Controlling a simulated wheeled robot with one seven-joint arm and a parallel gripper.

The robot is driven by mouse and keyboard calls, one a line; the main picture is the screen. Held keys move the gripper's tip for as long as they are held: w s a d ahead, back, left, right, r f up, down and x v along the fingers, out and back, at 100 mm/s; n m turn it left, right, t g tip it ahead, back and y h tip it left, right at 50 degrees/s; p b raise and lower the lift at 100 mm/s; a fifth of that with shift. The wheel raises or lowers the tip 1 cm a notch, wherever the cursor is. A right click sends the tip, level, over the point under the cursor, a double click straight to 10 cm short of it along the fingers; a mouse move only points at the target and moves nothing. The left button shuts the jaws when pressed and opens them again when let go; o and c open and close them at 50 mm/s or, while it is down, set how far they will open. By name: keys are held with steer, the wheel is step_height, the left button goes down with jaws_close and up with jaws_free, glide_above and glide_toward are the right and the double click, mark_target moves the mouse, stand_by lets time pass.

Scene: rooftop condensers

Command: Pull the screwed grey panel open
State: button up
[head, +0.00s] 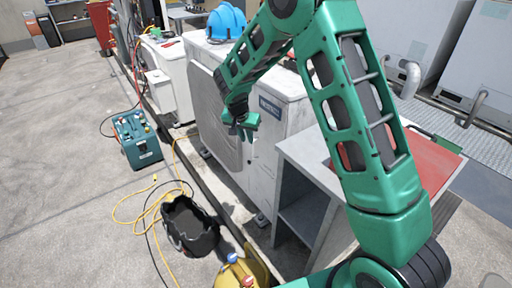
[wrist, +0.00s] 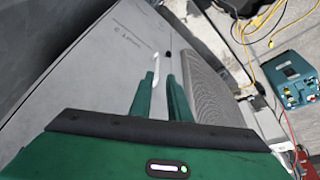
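The grey panel (head: 262,158) is the plain front section of the condenser unit, right of its fan grille (head: 214,122). It looks shut. In the wrist view the panel (wrist: 95,70) is a flat grey face with small dark marks and a short pale slot or grip near the fingers. Screws are too small to make out. My gripper (head: 242,130) is in front of the unit, near the edge between grille and panel. In the wrist view my gripper (wrist: 162,85) has its two green fingers apart with nothing between them. I cannot tell whether they touch the panel.
A blue hard hat (head: 226,22) sits on the unit. A black bucket (head: 188,228), yellow hose (head: 135,220) and teal box (head: 137,140) are on the floor. Open concrete lies left.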

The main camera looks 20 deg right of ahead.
mark_target(252, 148)
steer(key=x, duration=1.1)
steer(key=shift+w+d, duration=0.15)
steer(key=shift+d, duration=0.3)
jaws_close()
steer(key=shift+d, duration=0.1)
stand_by(0.7)
